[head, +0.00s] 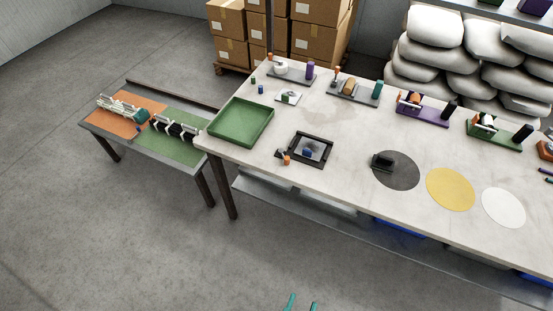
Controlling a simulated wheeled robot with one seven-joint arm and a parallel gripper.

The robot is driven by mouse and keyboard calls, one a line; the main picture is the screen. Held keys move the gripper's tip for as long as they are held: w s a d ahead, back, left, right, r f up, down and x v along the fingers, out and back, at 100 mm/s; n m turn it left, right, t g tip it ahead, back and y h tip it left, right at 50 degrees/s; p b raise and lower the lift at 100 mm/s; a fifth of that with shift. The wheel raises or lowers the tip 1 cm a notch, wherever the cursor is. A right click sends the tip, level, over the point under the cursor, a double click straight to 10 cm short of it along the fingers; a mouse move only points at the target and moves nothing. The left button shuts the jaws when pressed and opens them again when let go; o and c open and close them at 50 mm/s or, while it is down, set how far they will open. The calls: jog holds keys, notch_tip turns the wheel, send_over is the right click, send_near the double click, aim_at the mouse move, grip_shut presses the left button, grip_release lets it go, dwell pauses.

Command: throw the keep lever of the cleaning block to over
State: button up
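No label shows which thing is the cleaning block. A black square frame (324,153) lies on the long table with a small blue piece (308,153) in it and a small orange-topped piece (286,157) at its left corner. Along the back edge stand several plate-mounted units: a grey one (298,79) with an orange-tipped upright, another grey one (345,96) with an orange-tipped upright, a purple one (430,121) and a green one (500,142). Lever positions are too small to read. My gripper (302,303) shows only two teal fingertips, apart and empty, at the bottom edge, far from the table.
The long pale table (350,195) carries a green tray (240,122) and black, yellow (450,188) and white discs. A low side table (150,129) with orange and green mats stands left. Boxes (230,30) and sacks (440,55) are behind. The front floor is clear.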

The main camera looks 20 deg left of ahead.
jog(key=w+f, duration=0.6)
jog(key=w, duration=0.2)
jog(key=n+y, duration=0.7)
jog(key=y, duration=0.3)
send_near(288, 162)
jog(key=x, duration=1.1)
jog(key=shift+a, duration=0.1)
jog(key=shift+c, duration=0.4)
grip_shut()
